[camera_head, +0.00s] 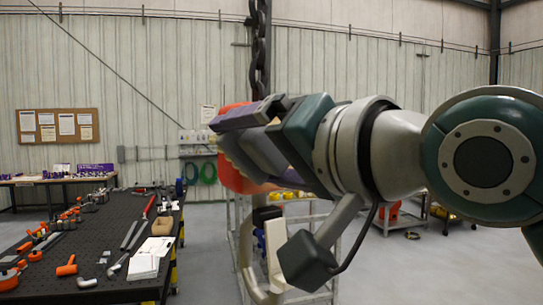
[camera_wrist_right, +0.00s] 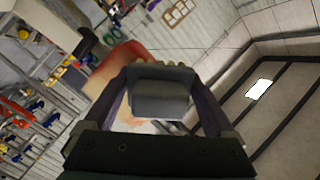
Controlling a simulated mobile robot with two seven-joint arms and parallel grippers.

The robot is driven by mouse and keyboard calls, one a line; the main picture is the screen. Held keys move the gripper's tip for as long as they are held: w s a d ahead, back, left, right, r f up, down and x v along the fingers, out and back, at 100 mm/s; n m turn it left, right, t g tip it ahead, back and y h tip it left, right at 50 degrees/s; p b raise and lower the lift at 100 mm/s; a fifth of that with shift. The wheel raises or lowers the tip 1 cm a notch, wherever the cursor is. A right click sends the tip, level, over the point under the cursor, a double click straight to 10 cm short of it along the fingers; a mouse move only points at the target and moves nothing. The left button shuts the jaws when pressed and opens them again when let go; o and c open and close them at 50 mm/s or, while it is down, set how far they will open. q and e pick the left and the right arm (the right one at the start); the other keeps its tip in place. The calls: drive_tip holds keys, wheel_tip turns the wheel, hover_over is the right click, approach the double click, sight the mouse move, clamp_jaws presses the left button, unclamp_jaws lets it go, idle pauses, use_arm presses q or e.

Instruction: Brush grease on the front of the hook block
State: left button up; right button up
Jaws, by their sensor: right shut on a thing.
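The hook block (camera_head: 230,176) is orange-red and hangs from a dark chain (camera_head: 261,52) in the middle of the head view. Its pale hook (camera_head: 246,262) shows below. In the right wrist view the hook block (camera_wrist_right: 120,58) is partly hidden behind my fingers and what they hold. My right gripper (camera_head: 250,143) is in front of the block and covers much of it. It is shut on the brush, whose dark grey body (camera_wrist_right: 161,92) sits between the purple fingers. Pale bristles (camera_head: 216,146) seem to be at or very near the block; contact cannot be told. My left gripper is out of view.
A black perforated table (camera_head: 98,250) with tools and orange parts stands at the left. Metal shelving (camera_head: 310,218) is behind the hook. A second table (camera_head: 50,181) stands by the far wall. Grey floor (camera_head: 205,245) is open between table and hook.

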drive_tip(key=shift+r, duration=0.8)
drive_tip(key=shift+w+d, duration=0.55)
drive_tip(key=shift+d, duration=0.15)
drive_tip(key=shift+w+d, duration=0.5)
drive_tip(key=shift+d, duration=0.2)
drive_tip(key=shift+w+d+f+b, duration=0.1)
drive_tip(key=shift+w+d+b, duration=0.25)
drive_tip(key=shift+w+d, duration=0.3)
drive_tip(key=shift+w+d+b, duration=0.3)
drive_tip(key=shift+w+d, duration=0.2)
drive_tip(key=shift+d, duration=0.35)
drive_tip(key=shift+w+d+b, duration=0.7)
drive_tip(key=shift+d, duration=0.35)
drive_tip(key=shift+w+d, duration=0.25)
drive_tip(key=shift+d, duration=0.15)
